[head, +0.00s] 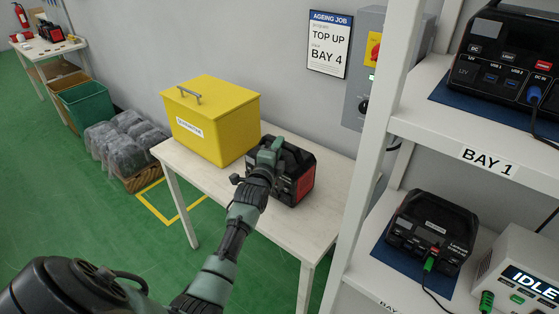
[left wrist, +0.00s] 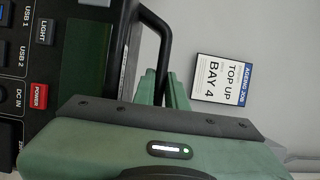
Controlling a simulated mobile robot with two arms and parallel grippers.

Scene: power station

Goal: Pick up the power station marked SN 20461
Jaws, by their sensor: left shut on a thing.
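A black power station with red side panels (head: 301,184) is on the white table, beside the yellow box. My left gripper (head: 272,150) is shut on its top handle. In the left wrist view the green fingers (left wrist: 165,88) meet the black handle bar (left wrist: 162,35), and the power station's front (left wrist: 60,50) shows USB, LIGHT, DC IN and POWER labels. No serial number is readable on it. I cannot tell whether its base touches the table. My right gripper is in neither view.
A yellow lidded box (head: 212,125) shares the white table (head: 300,228). At right a white shelf (head: 365,190) holds two more power stations, one upper (head: 505,50) and one lower (head: 433,228), both cabled. A tester reading IDLE (head: 520,270) is beside the lower one.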

